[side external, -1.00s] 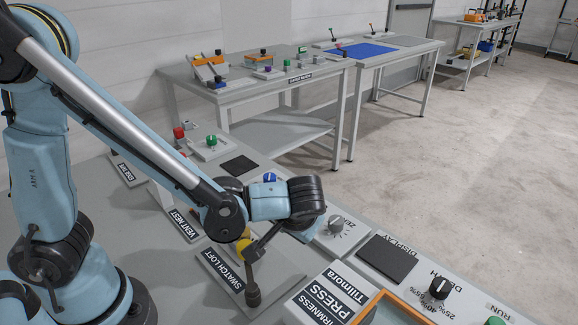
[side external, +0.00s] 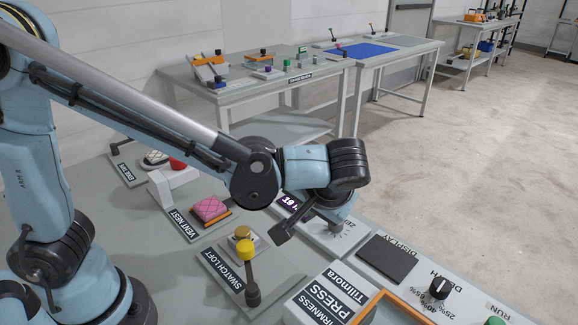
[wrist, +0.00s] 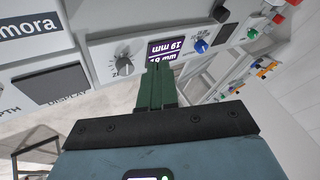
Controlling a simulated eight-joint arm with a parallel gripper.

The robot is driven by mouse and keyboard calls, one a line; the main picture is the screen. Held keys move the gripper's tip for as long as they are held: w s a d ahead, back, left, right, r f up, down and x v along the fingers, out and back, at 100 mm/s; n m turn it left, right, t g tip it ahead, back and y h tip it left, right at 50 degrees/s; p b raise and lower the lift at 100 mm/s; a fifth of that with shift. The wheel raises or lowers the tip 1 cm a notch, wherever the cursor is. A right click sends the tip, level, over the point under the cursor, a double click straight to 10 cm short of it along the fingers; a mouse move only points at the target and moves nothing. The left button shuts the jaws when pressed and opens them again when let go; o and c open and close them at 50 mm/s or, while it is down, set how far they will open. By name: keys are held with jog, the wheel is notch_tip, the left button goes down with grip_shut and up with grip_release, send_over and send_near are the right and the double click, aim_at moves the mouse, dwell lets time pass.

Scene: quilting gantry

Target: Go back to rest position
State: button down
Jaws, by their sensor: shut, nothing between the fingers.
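My gripper (side external: 283,233) hangs over the console in the side external view, above and to the right of the swatch loft lever's yellow knob (side external: 246,249). In the wrist view its two dark green fingers (wrist: 158,75) are together with nothing between them. The fingertips appear in front of a lit purple display (wrist: 165,50) with a mm reading. The display is partly hidden by my wrist in the side external view (side external: 290,203). My gripper seems apart from everything.
A pink quilted swatch (side external: 209,208) lies by the vent nest label. A red knob (side external: 178,164), the press box (side external: 318,295), a dark display plate (side external: 387,259) and a depth dial (side external: 440,287) are nearby. Workbenches (side external: 240,90) stand behind; open floor (side external: 480,160) lies to the right.

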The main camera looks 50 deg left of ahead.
jog(key=s+a+m+t+h, duration=0.1)
jog(key=s+a+t+h, duration=0.1)
jog(key=a, duration=0.4)
jog(key=s+a+r+m+t+h, duration=0.1)
jog(key=s+a+m+h, duration=0.1)
jog(key=s+a+h, duration=0.1)
jog(key=shift+s+a+r+t+h, duration=0.35)
jog(key=shift+a+h, duration=0.45)
jog(key=shift+a, duration=0.6)
